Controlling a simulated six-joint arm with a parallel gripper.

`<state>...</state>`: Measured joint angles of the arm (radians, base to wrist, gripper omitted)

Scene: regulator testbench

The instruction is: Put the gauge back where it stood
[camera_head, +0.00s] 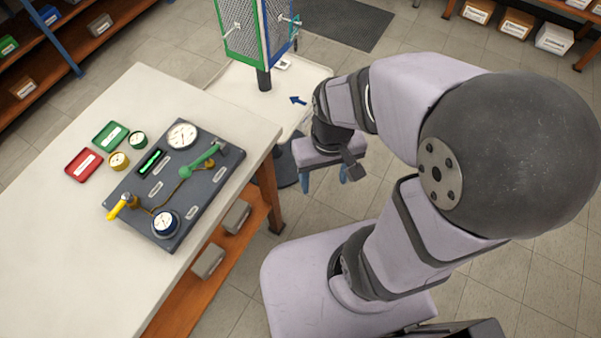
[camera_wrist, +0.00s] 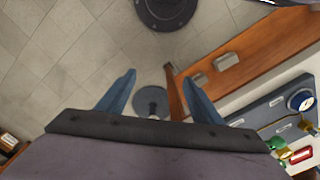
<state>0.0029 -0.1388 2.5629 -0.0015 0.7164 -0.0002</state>
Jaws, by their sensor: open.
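A dark testbench panel (camera_head: 137,187) lies on the pale table in the head view. A large white-faced gauge (camera_head: 182,136) sits at its far end and a blue-rimmed gauge (camera_head: 166,223) at its near end. The blue-rimmed gauge also shows at the right edge of the wrist view (camera_wrist: 300,101). A small yellow round piece (camera_head: 119,161) and a green one (camera_head: 138,140) stand beside the panel. I cannot tell which is the task's gauge.
Red (camera_head: 84,165) and green (camera_head: 110,136) labelled trays lie left of the panel. The panel carries a green-handled lever (camera_head: 200,160) and a yellow valve (camera_head: 121,206). Grey boxes (camera_head: 236,216) sit on the lower shelf. A mesh display stand (camera_head: 243,35) rises behind. The near tabletop is clear.

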